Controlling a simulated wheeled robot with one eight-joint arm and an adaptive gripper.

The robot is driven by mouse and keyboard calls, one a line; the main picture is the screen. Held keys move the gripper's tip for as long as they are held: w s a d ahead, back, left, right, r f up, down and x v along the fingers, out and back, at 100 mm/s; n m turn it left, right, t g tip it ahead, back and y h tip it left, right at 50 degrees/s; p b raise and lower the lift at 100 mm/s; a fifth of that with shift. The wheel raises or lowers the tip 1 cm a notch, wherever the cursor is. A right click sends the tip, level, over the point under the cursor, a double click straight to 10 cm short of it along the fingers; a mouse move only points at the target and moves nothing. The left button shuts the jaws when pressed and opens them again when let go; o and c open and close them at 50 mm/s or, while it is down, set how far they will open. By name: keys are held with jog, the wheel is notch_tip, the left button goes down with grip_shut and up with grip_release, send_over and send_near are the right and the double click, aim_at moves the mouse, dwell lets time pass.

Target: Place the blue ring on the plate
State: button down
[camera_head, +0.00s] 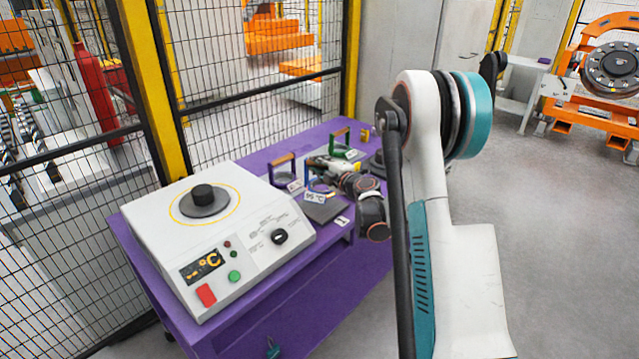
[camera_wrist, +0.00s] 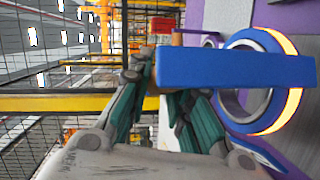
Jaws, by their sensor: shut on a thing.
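The blue ring (camera_wrist: 232,70) fills the right of the wrist view: a blue bar handle in front of a round blue ring with a bright orange edge. My gripper (camera_wrist: 165,85) is shut on the bar near its left end. In the head view my gripper (camera_head: 322,165) is small, above the purple table's back part, and the ring is largely hidden there. I cannot tell whether the ring touches the table. A dark flat square plate (camera_head: 323,211) lies on the table in front of the gripper, and a round dark plate (camera_head: 205,204) tops the white heater.
The white heater (camera_head: 240,240) with buttons and a display covers the front left of the purple table (camera_head: 290,318). A mesh fence (camera_head: 250,95) borders the table.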

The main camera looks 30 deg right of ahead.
jog(key=shift+f+b, duration=0.8)
jog(key=shift+f, duration=1.55)
jog(key=shift+f, duration=0.15)
jog(key=c, duration=1.5)
grip_release()
jog(key=shift+o, duration=0.2)
jog(key=s+r+p, duration=0.1)
jog(key=s+p, duration=0.2)
jog(key=s, duration=0.9)
jog(key=shift+d+r, duration=0.4)
jog(key=shift+d, duration=0.05)
